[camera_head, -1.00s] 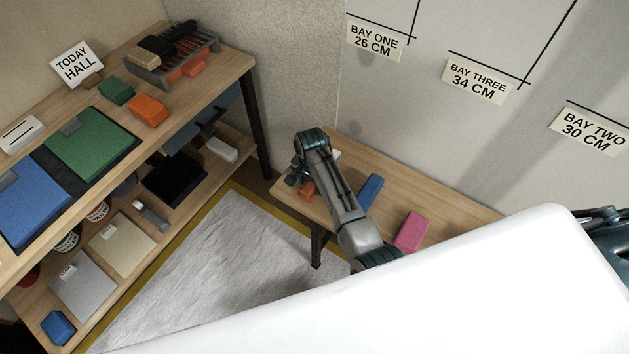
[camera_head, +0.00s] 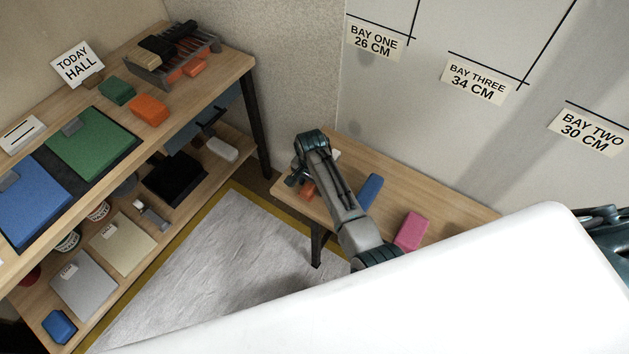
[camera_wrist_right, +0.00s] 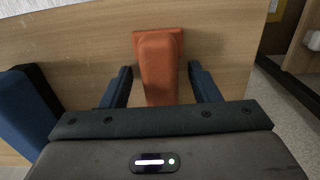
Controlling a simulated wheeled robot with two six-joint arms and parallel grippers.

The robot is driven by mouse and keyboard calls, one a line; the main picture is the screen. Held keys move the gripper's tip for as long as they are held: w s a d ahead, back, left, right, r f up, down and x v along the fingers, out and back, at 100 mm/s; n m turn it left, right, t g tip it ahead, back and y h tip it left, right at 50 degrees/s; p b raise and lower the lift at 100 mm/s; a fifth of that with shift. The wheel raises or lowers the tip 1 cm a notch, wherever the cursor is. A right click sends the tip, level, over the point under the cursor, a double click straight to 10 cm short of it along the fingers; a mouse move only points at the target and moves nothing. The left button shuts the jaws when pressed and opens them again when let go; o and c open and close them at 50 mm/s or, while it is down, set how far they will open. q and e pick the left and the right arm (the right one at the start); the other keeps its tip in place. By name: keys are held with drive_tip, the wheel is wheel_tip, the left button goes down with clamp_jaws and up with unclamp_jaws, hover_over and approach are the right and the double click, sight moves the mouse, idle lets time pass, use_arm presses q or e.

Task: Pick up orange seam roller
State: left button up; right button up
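The orange seam roller (camera_wrist_right: 158,65) lies on the small wooden table (camera_wrist_right: 70,45) in the right wrist view. A bit of orange (camera_head: 308,189) shows beside my right gripper (camera_head: 298,181) in the head view. My right gripper (camera_wrist_right: 162,85) is open, with one dark finger on each side of the orange handle. There are gaps between the fingers and the handle. The near end of the handle is hidden behind the gripper body. My left gripper is in neither view.
A blue block (camera_head: 370,190) and a pink block (camera_head: 411,232) lie on the same table, right of my right gripper. The wall stands behind it. A shelf unit (camera_head: 240,66) on the left holds pads, blocks and a tool rack (camera_head: 150,72).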

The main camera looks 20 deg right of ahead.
drive_tip(key=c, duration=1)
drive_tip(key=shift+o, duration=0.2)
wheel_tip(320, 180, up, 11)
drive_tip(key=shift+f+b, duration=0.2)
drive_tip(key=shift+b, duration=0.15)
drive_tip(key=o, duration=0.4)
drive_tip(key=c, duration=0.6)
drive_tip(key=shift+o, duration=0.2)
